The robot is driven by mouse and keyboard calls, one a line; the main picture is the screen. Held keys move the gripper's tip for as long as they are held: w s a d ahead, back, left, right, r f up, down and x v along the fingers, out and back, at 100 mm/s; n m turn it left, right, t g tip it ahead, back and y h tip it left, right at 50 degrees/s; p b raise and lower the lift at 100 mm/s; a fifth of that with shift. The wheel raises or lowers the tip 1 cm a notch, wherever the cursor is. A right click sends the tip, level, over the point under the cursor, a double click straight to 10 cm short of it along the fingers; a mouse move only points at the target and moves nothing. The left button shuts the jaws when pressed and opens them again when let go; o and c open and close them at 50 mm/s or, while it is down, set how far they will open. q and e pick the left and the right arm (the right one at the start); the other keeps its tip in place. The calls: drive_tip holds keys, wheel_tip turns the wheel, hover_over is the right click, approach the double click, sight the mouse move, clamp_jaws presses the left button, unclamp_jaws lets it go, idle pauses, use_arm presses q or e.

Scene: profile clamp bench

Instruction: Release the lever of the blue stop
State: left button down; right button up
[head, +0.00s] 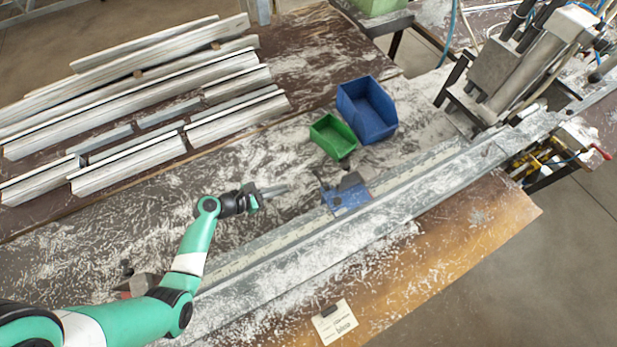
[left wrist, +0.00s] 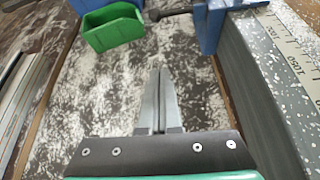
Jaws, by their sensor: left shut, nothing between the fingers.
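The blue stop (head: 347,196) sits on the long metal rail in the middle of the head view. A dark part, which may be its lever, shows on its upper side; its exact position is too small to tell. In the left wrist view the blue stop (left wrist: 207,25) stands at the top right, partly cut off by the frame edge. My left gripper (head: 284,188) is shut and empty, to the left of the stop and apart from it. Its closed fingers (left wrist: 160,75) point forward over the shaving-covered bench in the left wrist view. My right gripper does not show.
A green bin (head: 333,137) and a blue bin (head: 367,110) stand behind the stop. The scaled rail (head: 290,238) runs diagonally along the bench. Metal profiles (head: 130,85) lie at the upper left. A machine (head: 520,65) stands at the upper right. A paper card (head: 335,322) lies in front.

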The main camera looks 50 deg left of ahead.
sight(320, 179)
use_arm(q)
drive_tip(key=b+x, duration=0.2)
drive_tip(key=b, duration=0.1)
drive_tip(key=b+x, duration=0.3)
drive_tip(key=shift+f+b, duration=0.35)
drive_tip(key=shift+f, duration=0.05)
drive_tip(key=x, duration=0.1)
drive_tip(key=b+x, duration=0.1)
drive_tip(key=x, duration=0.3)
drive_tip(key=shift+w+r+b, duration=0.25)
drive_tip(key=shift+b, duration=0.15)
drive_tip(key=r+p, duration=0.1)
drive_tip(key=r, duration=0.1)
drive_tip(key=r+p, duration=0.1)
drive_tip(key=r, duration=0.1)
drive_tip(key=shift+w+d+r, duration=0.1)
drive_tip(key=shift+d+r, duration=0.15)
